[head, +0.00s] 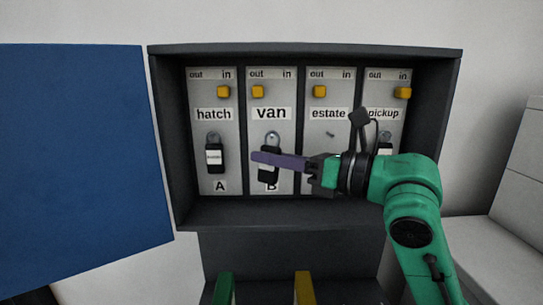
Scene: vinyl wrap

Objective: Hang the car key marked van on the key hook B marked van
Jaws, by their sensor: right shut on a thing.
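The dark key cabinet (308,213) stands open with several grey panels. The panel marked van (286,180) has a B at its foot, mostly covered. A black key (268,176) with a metal ring is at the middle of this panel, its ring at the height of the hook. Whether the ring is around the hook I cannot tell. My right gripper (258,158) comes in from the right. Its purple fingers lie across the key, shut on it, and hide its label. My left gripper is not in view.
The hatch panel (205,185) at A holds a labelled key (213,157). The estate panel shows a bare hook (330,135); the pickup key is mostly behind my arm. Yellow sliders: van (257,87) and estate at out, hatch and pickup at in. A blue door (75,170) stands left.

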